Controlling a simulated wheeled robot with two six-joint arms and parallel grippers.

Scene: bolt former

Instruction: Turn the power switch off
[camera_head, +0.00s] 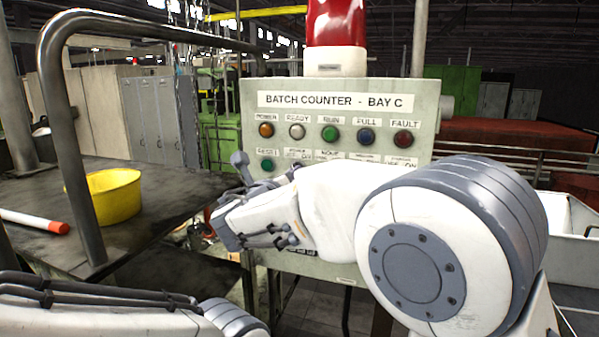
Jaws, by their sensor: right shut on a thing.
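The grey-green control box (250,95) is labelled "BATCH COUNTER - BAY C". Its amber POWER lamp (265,130) is at the left of the top row. A row of labelled controls lies below, and my right arm covers much of it. I cannot make out the power switch itself. A label at the lower right, partly covered, seems to end in "ON". My right gripper (245,215) is in front of the box's lower left. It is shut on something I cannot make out. My left arm shows at the bottom left; its gripper is out of view.
A dark table (165,215) on the left holds a yellow bowl (105,196) and a white rod with a red end (35,221). A bent metal rail (75,140) rises in front of the table. A red beacon (336,25) tops the box. A white bin (575,235) stands at right.

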